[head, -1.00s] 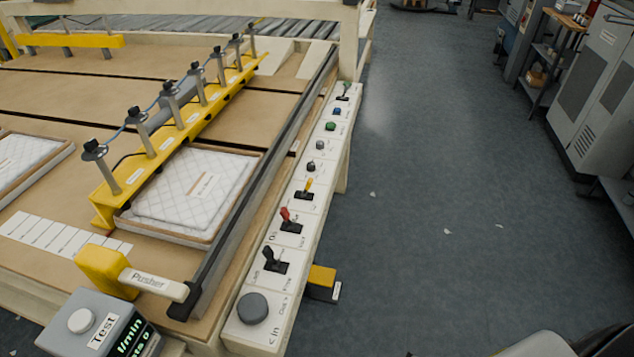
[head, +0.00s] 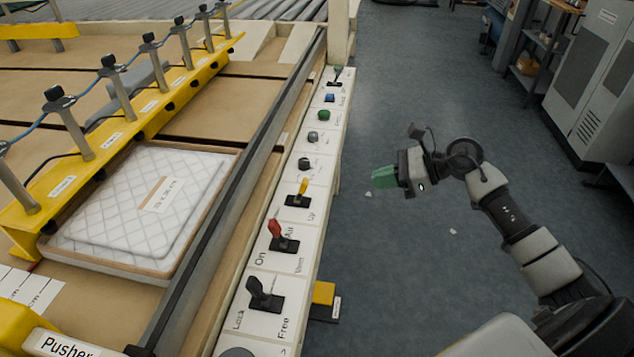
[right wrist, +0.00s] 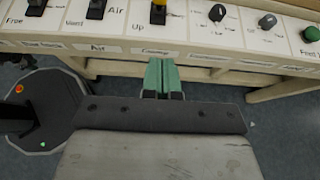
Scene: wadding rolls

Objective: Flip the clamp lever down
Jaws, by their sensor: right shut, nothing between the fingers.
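The lever with a yellow handle (head: 302,187) stands on the control panel beside the word "Up". I take it for the clamp lever; its front label is too blurred to read surely. It stands up from its black slot. In the right wrist view the yellow lever (right wrist: 158,13) shows at the top edge, cut off, nearly in line with my fingers. My right gripper (head: 384,178) has green fingers and is shut and empty, out over the floor to the right of the panel. Its fingertips (right wrist: 161,64) point at the panel front, apart from it. My left gripper is not in view.
A red lever (head: 275,230) and a black Lock/Free lever (head: 262,293) sit nearer on the panel (head: 232,322). Knobs, a green button (head: 323,116) and a blue button (head: 330,98) lie farther along. A yellow block (head: 324,292) juts from the panel's side.

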